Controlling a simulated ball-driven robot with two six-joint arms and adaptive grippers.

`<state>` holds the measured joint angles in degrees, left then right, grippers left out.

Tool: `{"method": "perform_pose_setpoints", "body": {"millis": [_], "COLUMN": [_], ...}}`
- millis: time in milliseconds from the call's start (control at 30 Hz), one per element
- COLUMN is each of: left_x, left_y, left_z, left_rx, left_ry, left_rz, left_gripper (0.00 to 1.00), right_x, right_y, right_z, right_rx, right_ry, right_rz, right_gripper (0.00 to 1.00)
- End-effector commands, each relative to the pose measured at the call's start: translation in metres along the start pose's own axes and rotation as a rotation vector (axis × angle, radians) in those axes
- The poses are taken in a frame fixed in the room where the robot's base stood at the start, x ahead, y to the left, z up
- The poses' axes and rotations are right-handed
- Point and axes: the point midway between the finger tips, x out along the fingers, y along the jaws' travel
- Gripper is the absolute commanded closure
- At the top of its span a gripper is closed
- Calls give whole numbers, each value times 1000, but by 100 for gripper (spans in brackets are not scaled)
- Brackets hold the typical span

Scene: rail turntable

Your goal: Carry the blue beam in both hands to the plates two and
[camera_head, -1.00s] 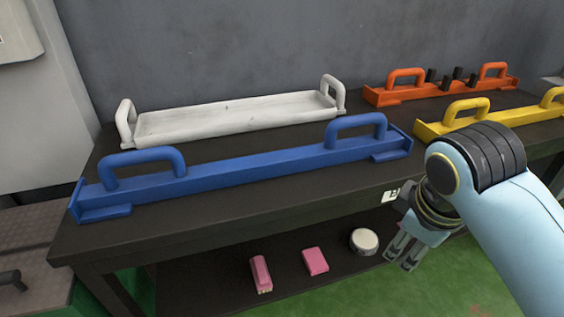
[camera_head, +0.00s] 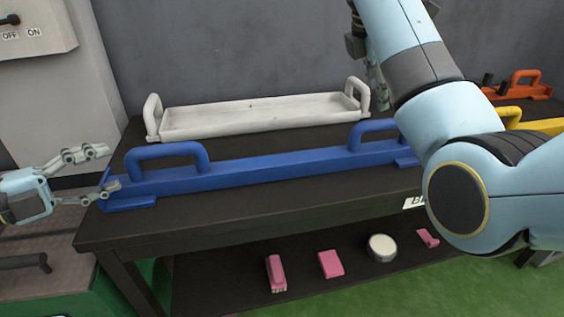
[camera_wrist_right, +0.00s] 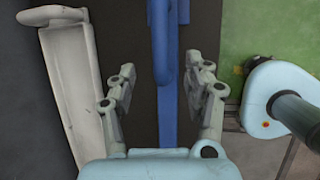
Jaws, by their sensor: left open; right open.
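The blue beam (camera_head: 265,170) lies along the front of the dark bench, with an upright loop handle near each end. Its right end is partly hidden behind my right arm. My left gripper (camera_head: 110,168) is open at the beam's left end, left of the left handle, and holds nothing. My right gripper is mostly hidden behind my arm in the head view. In the right wrist view my right gripper (camera_wrist_right: 169,72) is open, its fingers on either side of the blue beam (camera_wrist_right: 174,115) and its handle (camera_wrist_right: 161,45) in the picture; no contact shows. I cannot identify the plates.
A white tray (camera_head: 250,116) with end handles lies behind the beam. Orange (camera_head: 525,88) and yellow (camera_head: 540,125) pieces lie at the right. The lower shelf holds pink pieces (camera_head: 330,264) and a round white-topped item (camera_head: 382,246). A grey switch box (camera_head: 40,30) hangs at left.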

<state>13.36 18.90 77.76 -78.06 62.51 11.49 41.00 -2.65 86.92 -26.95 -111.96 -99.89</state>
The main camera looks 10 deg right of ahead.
Motion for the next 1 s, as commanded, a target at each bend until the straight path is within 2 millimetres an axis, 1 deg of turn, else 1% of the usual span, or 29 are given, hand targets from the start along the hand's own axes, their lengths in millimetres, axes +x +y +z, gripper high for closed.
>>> {"method": "perform_pose_setpoints", "body": {"millis": [167,267,367,700,833,1000], "left_x": [1,5,17,78,94,106], "left_y": [0,-1,-1,-2,-1,-1], "left_z": [0,0,0,0,0,0], "left_rx": [0,0,-1,-1,-1,0], "left_ry": [-1,-1,-1,-2,-2,-2], "left_rz": [-2,-3,-6,-6,-5,-4], "left_gripper": [49,49,49,49,49,49], "right_x": [1,6,17,77,95,106], "right_y": [0,0,-1,0,0,0], "right_z": [0,0,1,1,0,0], "right_rx": [2,1,2,3,3,3], "right_ry": [0,0,-1,-1,0,0], "right_rz": [1,0,-1,0,0,2], "right_gripper": [49,49,49,49,49,49]}}
